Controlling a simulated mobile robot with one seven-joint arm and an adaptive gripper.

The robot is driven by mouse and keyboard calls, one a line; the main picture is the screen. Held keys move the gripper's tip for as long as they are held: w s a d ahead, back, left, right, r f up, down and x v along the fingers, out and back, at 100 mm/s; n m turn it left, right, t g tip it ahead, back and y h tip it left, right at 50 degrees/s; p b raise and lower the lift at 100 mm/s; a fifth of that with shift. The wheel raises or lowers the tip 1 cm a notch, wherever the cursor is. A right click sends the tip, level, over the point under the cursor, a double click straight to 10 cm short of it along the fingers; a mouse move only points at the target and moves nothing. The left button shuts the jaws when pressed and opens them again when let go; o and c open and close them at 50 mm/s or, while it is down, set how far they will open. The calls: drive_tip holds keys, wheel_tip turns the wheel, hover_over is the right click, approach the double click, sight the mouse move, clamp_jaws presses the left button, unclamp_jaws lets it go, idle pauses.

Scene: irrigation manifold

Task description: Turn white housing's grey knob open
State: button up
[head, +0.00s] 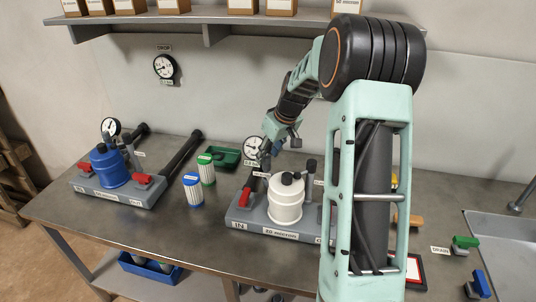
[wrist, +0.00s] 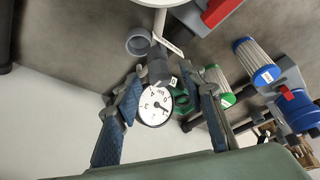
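The white housing (head: 286,204) stands upright on a grey base with a dark cap on top. Only a sliver of its white body (wrist: 160,2) shows at the top of the wrist view. My gripper (head: 266,156) is behind it, next to a round white gauge (head: 252,148). In the wrist view my gripper (wrist: 163,78) is open, its fingers on both sides of the gauge (wrist: 155,106) and a dark grey knob-like piece (wrist: 159,70). I see no clear contact. In the head view my gripper hides this piece, and its turn position cannot be told.
A red lever (wrist: 220,11) is on the white housing's base. A blue housing (head: 110,166) with its own gauge stands at left. Green (head: 207,168) and blue (head: 193,189) filter cartridges stand between the housings, near a green tray (head: 226,157). A shelf runs above.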

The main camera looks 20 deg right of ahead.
drive_tip(key=shift+w+f, duration=0.15)
drive_tip(key=shift+f, duration=0.2)
drive_tip(key=shift+c, duration=0.5)
clamp_jaws()
